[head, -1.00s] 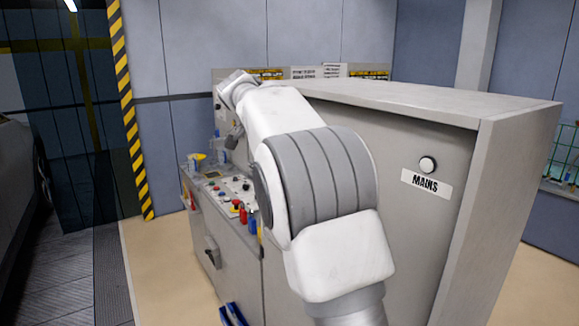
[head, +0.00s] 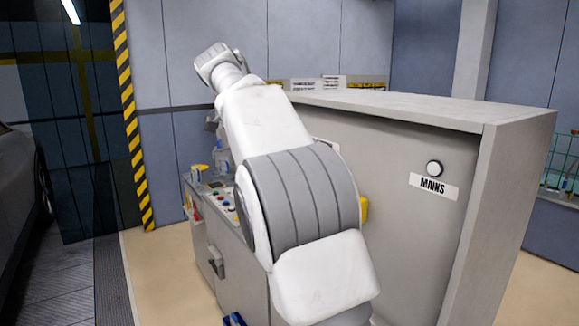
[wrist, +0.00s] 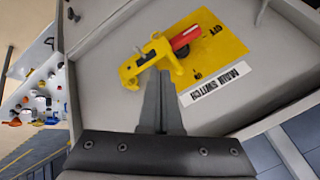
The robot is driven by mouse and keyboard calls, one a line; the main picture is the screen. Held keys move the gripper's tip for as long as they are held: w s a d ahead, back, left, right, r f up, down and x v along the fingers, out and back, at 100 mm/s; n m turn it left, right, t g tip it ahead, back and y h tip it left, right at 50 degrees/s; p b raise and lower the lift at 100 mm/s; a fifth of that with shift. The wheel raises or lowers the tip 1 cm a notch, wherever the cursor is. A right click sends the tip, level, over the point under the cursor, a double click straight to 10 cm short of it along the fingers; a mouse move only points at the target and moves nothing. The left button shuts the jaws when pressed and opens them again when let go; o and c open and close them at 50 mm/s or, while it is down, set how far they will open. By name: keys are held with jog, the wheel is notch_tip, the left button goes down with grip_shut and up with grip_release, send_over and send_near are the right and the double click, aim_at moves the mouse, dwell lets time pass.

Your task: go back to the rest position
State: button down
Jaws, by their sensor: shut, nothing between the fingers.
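My gripper (wrist: 160,100) is in the wrist view, its two fingers together with nothing between them. Past the fingertips is a yellow switch plate (wrist: 222,50) with a red handle (wrist: 186,38) and a yellow bracket-like part (wrist: 150,60) at its left. The fingertips appear just below this bracket in the picture; I cannot tell whether they touch it. A label reading MAIN SWITCH (wrist: 215,84) lies right of the fingers. In the head view my arm reaches up over the console's left side, and my gripper cannot be made out.
A grey cabinet (head: 400,230) with a MAINS label (head: 433,186) and round knob (head: 434,168) stands at right. A control panel (head: 222,198) with coloured buttons is left of my arm. A car (head: 18,190) stands at far left. Open floor (head: 165,270) lies between.

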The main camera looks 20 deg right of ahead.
jog(key=s+d+f+n+t+y, duration=0.1)
jog(key=s+f+n+y, duration=0.25)
jog(key=s+n, duration=1)
jog(key=s+a+f+n+y+b, duration=0.1)
jog(key=s+a+f+n, duration=0.1)
jog(key=s+f+n, duration=0.2)
jog(key=s+a+f+n+t+y, duration=0.1)
jog(key=s+f+n, duration=0.3)
jog(key=s+f, duration=0.7)
jog(key=s+y, duration=0.1)
jog(key=s, duration=0.5)
jog(key=shift+s+a+f+b, duration=0.15)
jog(key=shift+a+f+b, duration=0.05)
jog(key=shift+a+b, duration=0.2)
